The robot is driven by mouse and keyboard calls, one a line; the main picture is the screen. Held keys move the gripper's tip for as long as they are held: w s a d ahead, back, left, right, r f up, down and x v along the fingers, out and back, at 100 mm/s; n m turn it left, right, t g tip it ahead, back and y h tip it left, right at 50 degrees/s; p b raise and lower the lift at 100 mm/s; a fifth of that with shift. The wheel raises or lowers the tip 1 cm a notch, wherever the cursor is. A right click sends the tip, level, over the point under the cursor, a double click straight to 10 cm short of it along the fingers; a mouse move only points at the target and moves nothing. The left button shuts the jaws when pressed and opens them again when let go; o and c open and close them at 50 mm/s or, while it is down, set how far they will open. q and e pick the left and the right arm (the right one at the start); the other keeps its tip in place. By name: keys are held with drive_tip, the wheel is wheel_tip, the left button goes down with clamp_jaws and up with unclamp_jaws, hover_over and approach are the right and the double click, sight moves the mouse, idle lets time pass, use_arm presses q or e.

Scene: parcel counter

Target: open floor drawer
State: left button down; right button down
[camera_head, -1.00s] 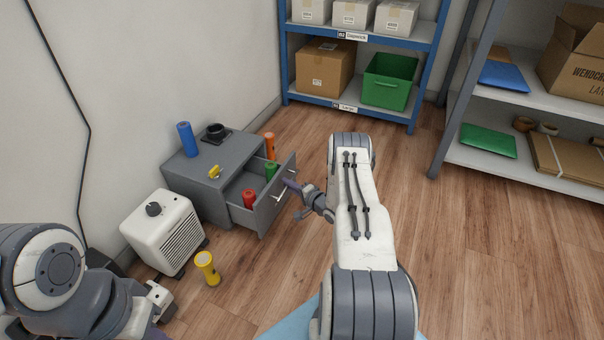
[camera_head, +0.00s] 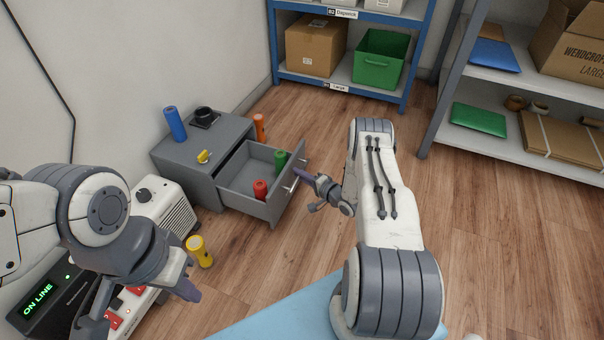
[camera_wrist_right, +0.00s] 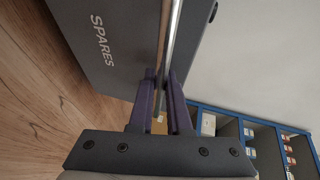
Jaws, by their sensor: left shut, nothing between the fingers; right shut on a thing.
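The grey floor drawer (camera_head: 271,208) is pulled out of its low cabinet (camera_head: 190,160). A red cylinder (camera_head: 260,189) and a green cylinder (camera_head: 281,161) stand inside it. My right gripper (camera_head: 301,177) is at the drawer front, shut on the bar handle (camera_head: 289,188). In the right wrist view the handle (camera_wrist_right: 174,40) runs between the purple fingers (camera_wrist_right: 162,100), beside the front panel (camera_wrist_right: 120,45) marked SPARES. My left gripper (camera_head: 188,288) is shut and empty at the lower left, away from the drawer.
An orange cylinder (camera_head: 259,127) stands behind the drawer. A white heater (camera_head: 165,208) and a yellow flashlight (camera_head: 200,251) stand nearby. Floor right of my right arm is clear.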

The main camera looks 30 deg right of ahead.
drive_tip(key=c, duration=0.9)
unclamp_jaws()
drive_tip(key=shift+o, duration=0.2)
drive_tip(key=p+v, duration=0.5)
drive_tip(key=v, duration=0.5)
drive_tip(key=shift+s, duration=0.2)
drive_tip(key=shift+d, duration=0.15)
